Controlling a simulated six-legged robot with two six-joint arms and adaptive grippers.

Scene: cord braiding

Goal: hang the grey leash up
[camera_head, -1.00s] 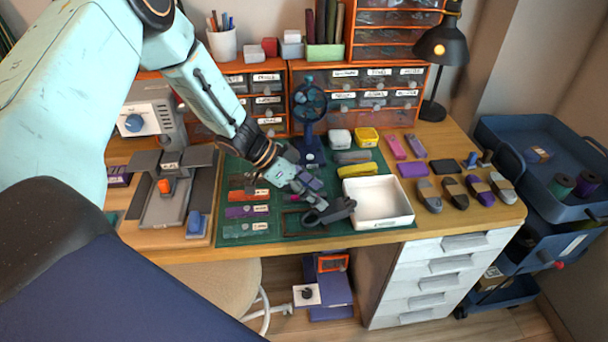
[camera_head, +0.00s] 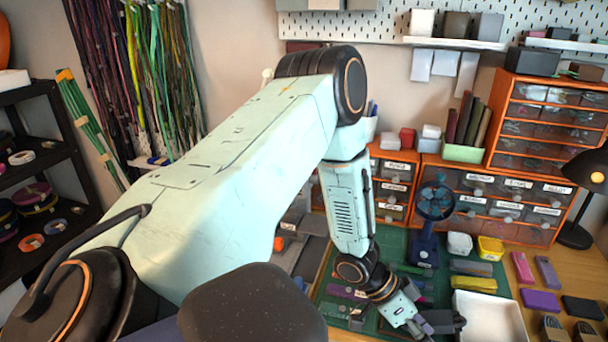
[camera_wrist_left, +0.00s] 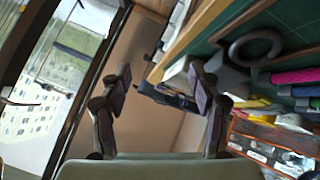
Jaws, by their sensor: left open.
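My left arm comes in from the left in the head view, and its left gripper (camera_head: 440,322) hangs low over the green mat's right part, beside the white tray. In the left wrist view the left gripper (camera_wrist_left: 160,88) is open, with its two pads wide apart and nothing between them. Many coloured cords (camera_head: 150,75) hang on the wall at the upper left. My right gripper is not in view.
The green mat (camera_head: 388,245) holds several small items. A white tray (camera_head: 522,330), a blue fan (camera_head: 433,205) and drawer units (camera_head: 550,115) stand around it. A black shelf (camera_head: 60,165) with spools is at the left. A pegboard (camera_head: 340,28) is above.

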